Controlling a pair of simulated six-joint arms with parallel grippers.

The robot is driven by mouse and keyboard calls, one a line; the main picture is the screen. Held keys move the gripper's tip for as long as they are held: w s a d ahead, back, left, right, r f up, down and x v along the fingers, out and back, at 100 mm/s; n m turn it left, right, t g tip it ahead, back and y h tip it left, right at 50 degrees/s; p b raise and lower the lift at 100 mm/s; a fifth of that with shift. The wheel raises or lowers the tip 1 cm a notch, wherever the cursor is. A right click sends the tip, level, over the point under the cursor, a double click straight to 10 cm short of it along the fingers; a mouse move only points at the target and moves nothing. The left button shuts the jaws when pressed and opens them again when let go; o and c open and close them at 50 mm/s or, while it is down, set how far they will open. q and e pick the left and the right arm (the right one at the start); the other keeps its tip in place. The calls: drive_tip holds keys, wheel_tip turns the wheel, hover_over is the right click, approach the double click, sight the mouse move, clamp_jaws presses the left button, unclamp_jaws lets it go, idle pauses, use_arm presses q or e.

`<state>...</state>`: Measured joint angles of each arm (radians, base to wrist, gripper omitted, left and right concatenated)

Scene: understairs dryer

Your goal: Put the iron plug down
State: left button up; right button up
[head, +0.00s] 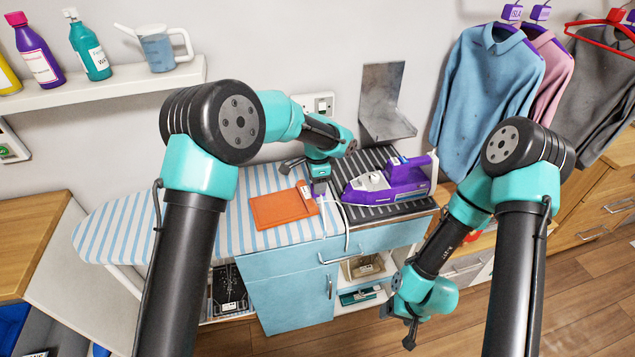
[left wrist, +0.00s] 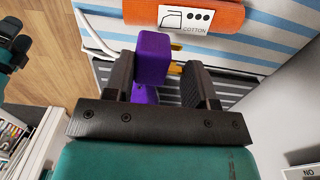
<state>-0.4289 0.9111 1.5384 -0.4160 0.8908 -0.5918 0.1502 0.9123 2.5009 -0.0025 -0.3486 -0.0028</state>
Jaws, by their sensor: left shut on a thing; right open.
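The iron plug (left wrist: 152,60) is purple with brass-coloured pins and sits between the fingers of my left gripper (left wrist: 162,80). In the head view my left gripper (head: 318,178) is shut on the plug (head: 319,188), beside the right edge of the orange cloth. I cannot tell whether the plug touches the surface below. The purple and white iron (head: 385,185) lies on a dark ribbed mat (head: 385,212) to the right. A pale cord (head: 347,222) hangs over the front edge near the plug. My right gripper (head: 411,330) is open and empty, low in front of the cabinet.
The folded orange cloth (head: 278,210) with a cotton label lies on the striped ironing board (head: 130,222). A wall socket (head: 318,104) and a metal bracket (head: 388,105) are behind. Shirts (head: 485,85) hang at right. The board's left part is clear.

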use_arm(q)
drive_tip(key=shift+f, duration=0.7)
drive_tip(key=o, duration=1)
wheel_tip(320, 180, up, 13)
drive_tip(key=shift+f, duration=0.1)
idle(0.5)
